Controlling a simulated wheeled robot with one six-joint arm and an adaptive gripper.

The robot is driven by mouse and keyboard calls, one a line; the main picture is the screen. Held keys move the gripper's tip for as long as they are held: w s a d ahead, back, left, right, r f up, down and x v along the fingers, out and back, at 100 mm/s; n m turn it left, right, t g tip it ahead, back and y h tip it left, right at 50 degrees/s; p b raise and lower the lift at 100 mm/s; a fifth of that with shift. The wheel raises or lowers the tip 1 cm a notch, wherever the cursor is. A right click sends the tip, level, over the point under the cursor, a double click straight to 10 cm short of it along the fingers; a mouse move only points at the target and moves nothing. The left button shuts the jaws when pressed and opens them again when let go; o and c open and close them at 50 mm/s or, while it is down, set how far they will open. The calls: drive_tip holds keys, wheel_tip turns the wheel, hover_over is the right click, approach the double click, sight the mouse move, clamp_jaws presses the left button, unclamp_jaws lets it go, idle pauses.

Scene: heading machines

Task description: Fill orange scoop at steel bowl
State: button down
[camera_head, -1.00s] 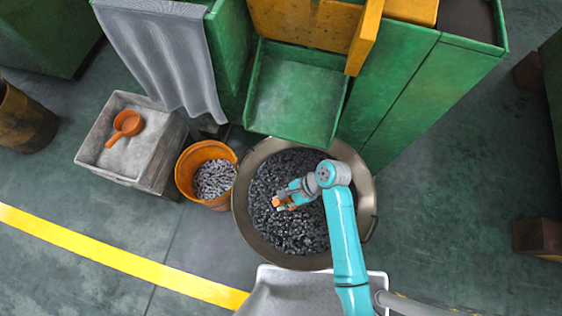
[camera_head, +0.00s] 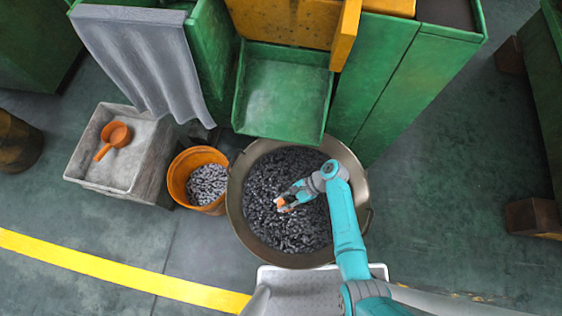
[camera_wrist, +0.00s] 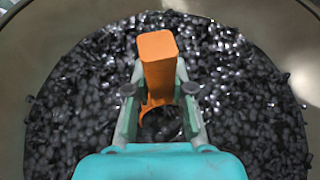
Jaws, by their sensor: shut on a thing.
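The steel bowl (camera_head: 237,200) is a wide, round metal vessel on the floor, holding a bed of small dark metal pieces (camera_head: 300,235). My gripper (camera_head: 284,203) is over the middle of this bed, inside the rim as seen from above. In the wrist view my gripper (camera_wrist: 160,98) is shut on the orange scoop (camera_wrist: 158,62), with its squared handle standing up between the fingers. The scoop's cup is mostly hidden below the gripper, with dark pieces around it. I cannot tell how deep it sits or how full it is.
A green chute (camera_head: 281,95) overhangs the bowl's back edge. An orange bucket (camera_head: 180,175) of grey pieces stands left of the bowl. Further left, a grey bin (camera_head: 85,165) holds another orange scoop (camera_head: 115,135). A pale tray (camera_head: 300,282) is in front.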

drive_tip(key=shift+w+d+f+t+h, duration=0.35)
drive_tip(key=shift+w+d+t+h, duration=0.1)
drive_tip(key=shift+d+h, duration=0.25)
drive_tip(key=h, duration=0.1)
drive_tip(key=a+f+t+h, duration=0.1)
drive_tip(key=s+t+h, duration=0.1)
drive_tip(key=shift+a+f+n+h, duration=0.25)
drive_tip(key=shift+n+h, duration=0.05)
drive_tip(key=shift+n, duration=0.1)
drive_tip(key=shift+w+r+t, duration=0.1)
drive_tip(key=shift+r+t, duration=0.15)
drive_tip(key=shift+r, duration=0.1)
drive_tip(key=shift+s+a+r+t+h, duration=0.25)
drive_tip(key=shift+r+h, duration=0.1)
drive_tip(key=shift+r, duration=1.9)
drive_tip(key=shift+s+a+r+t+h, duration=0.2)
drive_tip(key=shift+r+h, duration=0.1)
drive_tip(key=shift+r, duration=1.9)
drive_tip(key=shift+s+a+r+t+h, duration=0.15)
drive_tip(key=shift+a+r+h, duration=0.15)
drive_tip(key=shift+r, duration=1.95)
